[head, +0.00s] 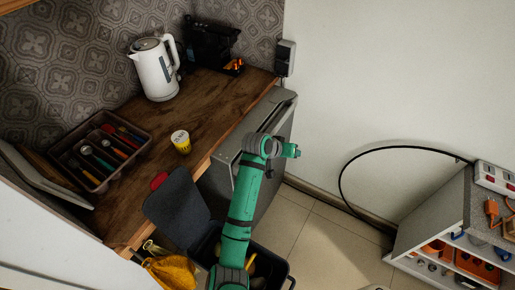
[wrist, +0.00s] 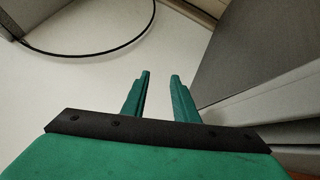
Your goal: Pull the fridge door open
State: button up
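The grey fridge (head: 222,178) stands under the wooden counter in the head view. Its door (head: 272,108) shows as a grey slab jutting past the counter's front edge, partly hidden by my green arm. I cannot tell for sure whether it stands ajar. My gripper (head: 296,151) is at the door's outer side, over the floor. In the wrist view, my gripper (wrist: 158,76) has its two green fingers apart with nothing between them. A dark grey panel, likely the door (wrist: 265,55), rises just right of the fingers, with paler edges below it. No handle is clearly visible.
A black cable (head: 343,185) loops by the right-hand cabinet (head: 430,215). Tiled floor between is clear.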

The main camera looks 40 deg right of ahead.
jog(key=w+a+r+m+y, duration=0.3)
jog(key=w+a+r+y, duration=0.6)
jog(key=r, duration=0.3)
jog(key=shift+g, duration=0.4)
jog(key=f, duration=0.7)
jog(key=a+f, duration=0.1)
jog(key=f, duration=0.2)
jog(key=shift+s+f, duration=0.15)
jog(key=shift+s, duration=0.25)
grip_shut()
jog(key=shift+d, duration=0.1)
